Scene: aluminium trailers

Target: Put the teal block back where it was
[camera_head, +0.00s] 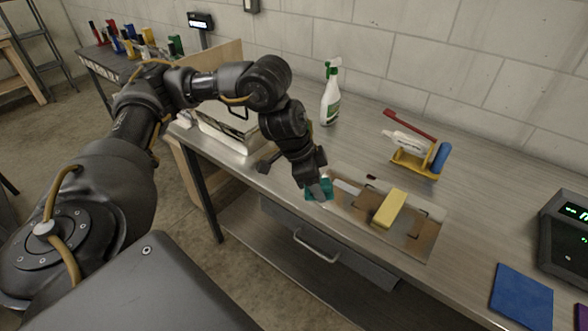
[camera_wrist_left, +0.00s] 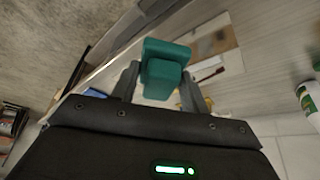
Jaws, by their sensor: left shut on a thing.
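My left gripper (camera_head: 316,190) is shut on the teal block (camera_head: 325,187), at the left edge of a flat tan board on the bench. The block also shows between the two fingers in the left wrist view (camera_wrist_left: 163,68). In the head view the gripper partly covers it, and I cannot tell whether it touches the surface. A yellow block (camera_head: 390,208) lies on the board (camera_head: 427,240), which has dark outlines marked on it. My right gripper is not in view.
A green-and-white spray bottle (camera_head: 330,97) stands behind. A yellow holder (camera_head: 416,165) with a white bottle, red tool and blue roll stands back right. A blue mat (camera_head: 522,296) and a dark device with a display (camera_head: 570,238) are at right. A drawer (camera_head: 318,246) is below.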

